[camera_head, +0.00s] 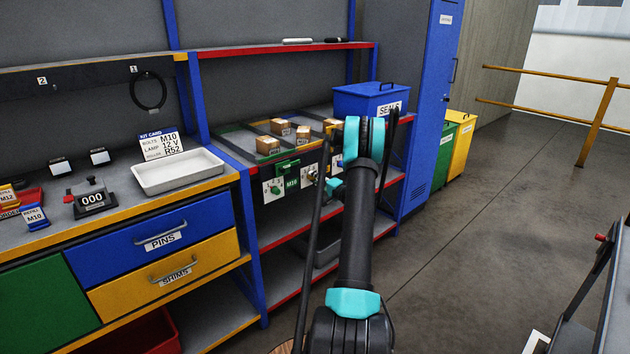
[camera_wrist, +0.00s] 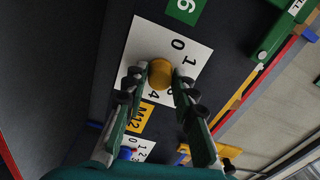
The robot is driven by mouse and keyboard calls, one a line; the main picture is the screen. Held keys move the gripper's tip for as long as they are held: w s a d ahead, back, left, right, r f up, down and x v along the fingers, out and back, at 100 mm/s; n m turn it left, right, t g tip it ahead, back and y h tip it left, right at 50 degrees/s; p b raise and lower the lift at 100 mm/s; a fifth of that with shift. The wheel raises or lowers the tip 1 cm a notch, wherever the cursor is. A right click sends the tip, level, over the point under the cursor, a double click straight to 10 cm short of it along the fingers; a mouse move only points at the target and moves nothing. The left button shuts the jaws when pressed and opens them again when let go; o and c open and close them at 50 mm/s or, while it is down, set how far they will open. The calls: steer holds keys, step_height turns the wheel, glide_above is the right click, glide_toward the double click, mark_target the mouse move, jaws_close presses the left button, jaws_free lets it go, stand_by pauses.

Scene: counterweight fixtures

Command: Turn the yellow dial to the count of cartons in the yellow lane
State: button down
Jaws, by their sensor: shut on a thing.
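The yellow dial (camera_wrist: 160,72) is a round knob on a white plate (camera_wrist: 186,50) with black digits around it, 0, 1 and 4 among them. My gripper (camera_wrist: 159,78) is shut on the dial, one finger on each side, in the wrist view. The fingers hide some digits, and I cannot make out a pointer. In the head view, several brown cartons (camera_head: 268,145) (camera_head: 303,134) lie in lanes on the shelf. My arm hides part of the lanes, so I cannot tell the yellow lane's count.
A green-marked dial plate (camera_head: 273,190) is left along the shelf front. A blue bin (camera_head: 362,101) stands at the shelf's right end. Open floor (camera_head: 480,200) lies to the right.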

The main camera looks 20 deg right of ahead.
steer(key=c, duration=1.2)
jaws_free()
steer(key=shift+d, duration=0.1)
steer(key=v, duration=1.2)
